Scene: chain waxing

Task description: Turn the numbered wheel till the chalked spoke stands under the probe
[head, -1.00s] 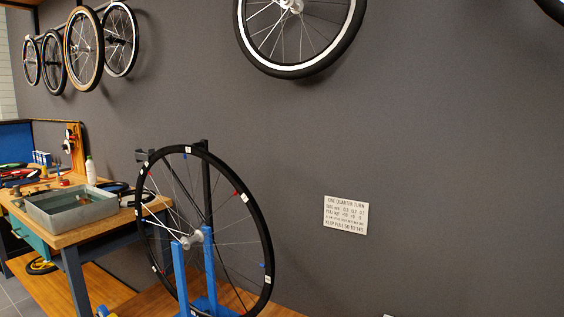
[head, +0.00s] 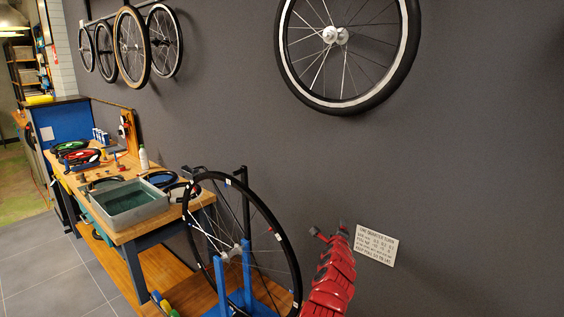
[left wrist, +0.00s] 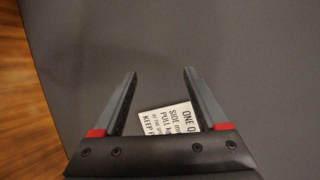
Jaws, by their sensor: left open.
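The numbered wheel (head: 291,240) stands upright in a blue stand (head: 220,288), its black rim carrying small white labels and red and blue marks. Several brighter white spokes (head: 213,231) fan left from the hub (head: 236,252); I cannot tell which is chalked. A black post (head: 245,190) rises behind the wheel, and a dark bracket (head: 192,172) sits by the rim's upper left; I cannot single out the probe. My left gripper (head: 329,230) is right of the wheel, before the wall. In the left wrist view its jaws (left wrist: 160,73) are open and empty. My right gripper is out of view.
A white sign (head: 376,246) hangs on the grey wall beside my left gripper; it also shows in the left wrist view (left wrist: 165,118). A workbench (head: 125,234) with a grey basin (head: 135,222) stands left of the wheel. Another wheel (head: 404,55) hangs above.

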